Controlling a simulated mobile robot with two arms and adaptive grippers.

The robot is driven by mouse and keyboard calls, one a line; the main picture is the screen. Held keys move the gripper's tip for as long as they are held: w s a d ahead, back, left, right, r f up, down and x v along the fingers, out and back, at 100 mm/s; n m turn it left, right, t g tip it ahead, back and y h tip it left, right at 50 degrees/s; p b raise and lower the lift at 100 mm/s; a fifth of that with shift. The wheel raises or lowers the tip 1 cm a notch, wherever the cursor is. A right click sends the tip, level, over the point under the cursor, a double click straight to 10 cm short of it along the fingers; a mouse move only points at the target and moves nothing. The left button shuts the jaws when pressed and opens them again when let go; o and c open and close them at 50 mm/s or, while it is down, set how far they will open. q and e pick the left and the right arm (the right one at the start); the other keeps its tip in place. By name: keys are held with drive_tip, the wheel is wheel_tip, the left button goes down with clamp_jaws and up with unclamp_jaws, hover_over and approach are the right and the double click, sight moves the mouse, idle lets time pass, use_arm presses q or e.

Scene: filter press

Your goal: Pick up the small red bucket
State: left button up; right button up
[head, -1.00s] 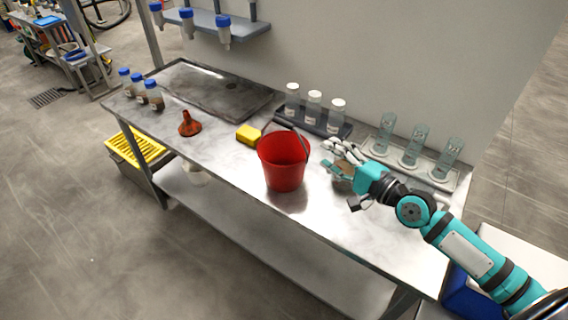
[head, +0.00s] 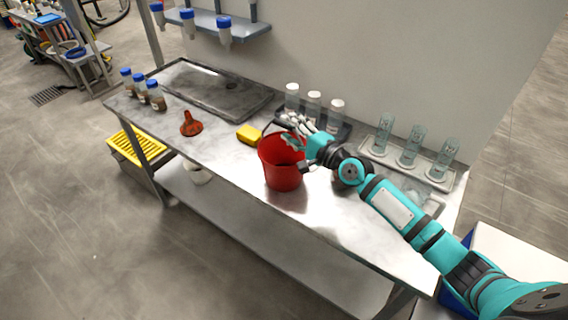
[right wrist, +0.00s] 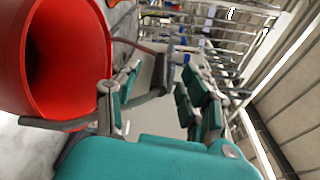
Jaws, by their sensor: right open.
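The small red bucket (head: 283,175) stands upright on the metal workbench (head: 232,165), near its front edge. My right gripper (head: 292,132) is over the bucket's back right rim, with its fingers pointing left. In the right wrist view the bucket (right wrist: 90,60) fills the upper left, its open mouth showing. There my right gripper (right wrist: 160,85) has its fingers spread apart, the left finger close beside the rim. A thin grey strip, perhaps the bucket's handle, passes by that finger; I cannot tell whether they touch. My left gripper is out of view.
A yellow sponge (head: 249,134) and an orange funnel (head: 190,124) lie left of the bucket. White-capped bottles (head: 314,105) stand behind it. Glass cylinders (head: 411,145) on a tray stand to the right. The bench front beside the funnel is clear.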

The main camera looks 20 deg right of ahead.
sight(274, 118)
drive_tip(key=x, duration=0.3)
drive_tip(key=shift+w+a, duration=0.1)
drive_tip(key=shift+w, duration=0.1)
drive_tip(key=shift+s, duration=0.1)
drive_tip(key=shift+c, duration=0.4)
clamp_jaws()
